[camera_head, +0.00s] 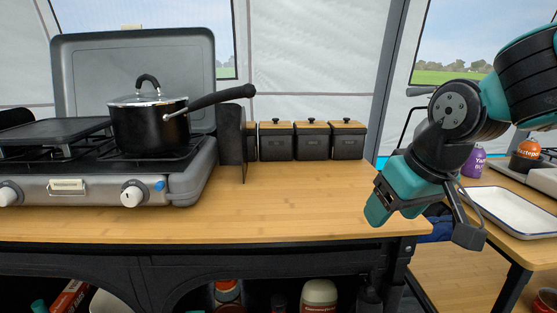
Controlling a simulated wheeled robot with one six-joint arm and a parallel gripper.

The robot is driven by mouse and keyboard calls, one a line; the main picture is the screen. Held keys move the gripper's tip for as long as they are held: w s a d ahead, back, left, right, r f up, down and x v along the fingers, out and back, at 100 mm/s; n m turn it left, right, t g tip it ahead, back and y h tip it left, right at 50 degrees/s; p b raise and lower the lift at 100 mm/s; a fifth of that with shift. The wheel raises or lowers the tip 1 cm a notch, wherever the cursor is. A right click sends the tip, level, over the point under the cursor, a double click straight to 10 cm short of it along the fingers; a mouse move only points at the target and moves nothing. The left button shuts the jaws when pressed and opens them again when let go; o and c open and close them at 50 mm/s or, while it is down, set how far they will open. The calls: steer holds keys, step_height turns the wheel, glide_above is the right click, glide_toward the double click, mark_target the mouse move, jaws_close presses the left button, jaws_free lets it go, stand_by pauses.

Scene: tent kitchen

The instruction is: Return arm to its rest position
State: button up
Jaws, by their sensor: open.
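My arm comes in from the right edge of the head view, in black and teal. My gripper (418,222) hangs low over the right front corner of the wooden counter (300,205), pointing down. Its two fingers are spread apart, and nothing shows between them. It is apart from the pot and the canisters. Part of the arm runs out of the picture at the right.
A grey camping stove (180,175) with a black lidded pot (145,125) stands at the left. Several black canisters with wooden lids (309,140) line the counter's back. A side table at right holds a white tray (515,210). The counter's middle is clear.

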steer(key=s+a+f+n+g+y, duration=0.1)
steer(key=s+f+n+g, duration=0.1)
steer(key=s, duration=0.6)
steer(key=s+a+f+n+g+y, duration=0.1)
steer(key=s+a+f+g, duration=0.1)
steer(key=s, duration=0.7)
step_height(320, 180, up, 22)
steer(key=p, duration=2.2)
steer(key=shift+s, duration=0.25)
steer(key=shift+d+f, duration=0.1)
